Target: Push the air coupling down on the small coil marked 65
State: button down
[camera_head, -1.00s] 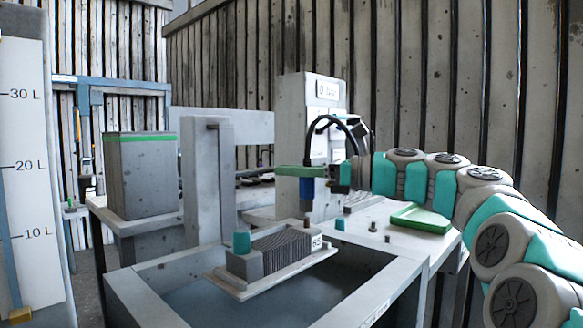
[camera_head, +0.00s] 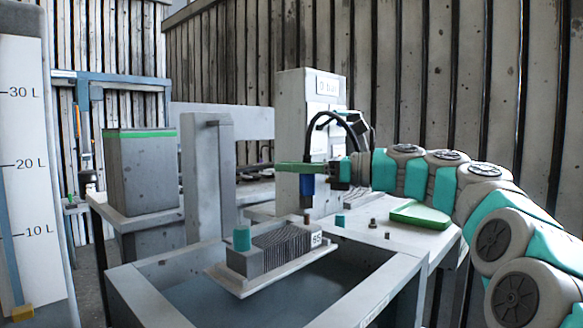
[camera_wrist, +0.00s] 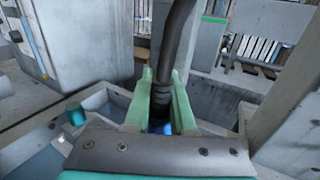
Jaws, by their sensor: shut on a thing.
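The small coil marked 65 (camera_head: 285,245) is a finned grey block on a light plate across the open tank. A teal cap (camera_head: 242,238) stands on its left end and a small brown stub (camera_head: 307,224) shows at its right end. My gripper (camera_head: 300,167) is shut on the air coupling (camera_head: 307,186), a blue cylinder with a black hose rising from it. The coupling hangs upright above the stub, apart from it. In the wrist view the green fingers (camera_wrist: 161,105) hold the hose end, and the blue coupling (camera_wrist: 160,127) shows between them.
The open tank (camera_head: 120,300) surrounds the coil. A grey post (camera_head: 208,180) stands behind it on the left. A green tray (camera_head: 420,215) and small fittings lie on the bench at right. A grey block with a green band (camera_head: 140,172) stands at left.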

jog(key=shift+f, duration=0.15)
jog(key=shift+f, duration=0.5)
jog(key=shift+f, duration=0.15)
dwell(0.4)
jog(key=shift+f, duration=0.4)
jog(key=shift+f, duration=0.35)
dwell(0.9)
jog(key=c, duration=0.7)
grip_release()
jog(key=shift+d, duration=0.15)
jog(key=d, duration=0.3)
jog(key=s+d, duration=0.1)
jog(key=d, duration=0.3)
jog(key=shift+s+d, duration=0.2)
